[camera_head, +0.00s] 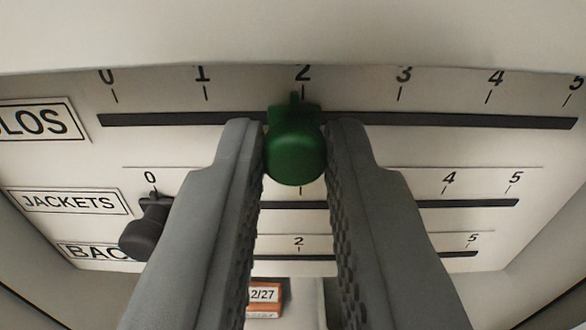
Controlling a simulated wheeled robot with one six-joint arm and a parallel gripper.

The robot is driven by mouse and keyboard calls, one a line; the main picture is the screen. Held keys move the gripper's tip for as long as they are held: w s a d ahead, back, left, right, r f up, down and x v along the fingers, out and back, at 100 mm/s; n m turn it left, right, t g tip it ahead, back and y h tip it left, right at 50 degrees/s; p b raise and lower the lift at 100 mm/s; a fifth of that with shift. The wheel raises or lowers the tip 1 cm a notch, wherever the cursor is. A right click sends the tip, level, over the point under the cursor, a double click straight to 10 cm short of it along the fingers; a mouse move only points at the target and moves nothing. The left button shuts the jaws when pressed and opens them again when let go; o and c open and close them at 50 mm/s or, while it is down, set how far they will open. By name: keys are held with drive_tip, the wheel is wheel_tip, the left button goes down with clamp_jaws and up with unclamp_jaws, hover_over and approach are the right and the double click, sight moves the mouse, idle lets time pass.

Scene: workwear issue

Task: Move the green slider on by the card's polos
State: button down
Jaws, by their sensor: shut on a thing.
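The green slider (295,145) sits on the top track (430,119), whose label, cut off at the left edge, reads "LOS" (36,123). Its pointer stands at the 2 mark, perhaps a hair left of it. The scale above runs from 0 to 5. My gripper (295,150) has one finger on each side of the green knob and is shut on it. No card with a polos count can be read in this view.
Below is the JACKETS track (450,203) with a dark slider knob (143,232) at 0. A lower track (460,254), labelled "BAC" and partly hidden, lies under it. An orange-edged tag (264,297) reading "2/27" shows between my fingers. A pale surface covers the top.

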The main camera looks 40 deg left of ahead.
drive_tip(key=shift+w+d, duration=0.15)
drive_tip(key=shift+d, duration=0.05)
drive_tip(key=c, duration=1.3)
unclamp_jaws()
drive_tip(key=v, duration=1.7)
drive_tip(key=shift+s+d, duration=0.1)
drive_tip(key=shift+s, duration=0.1)
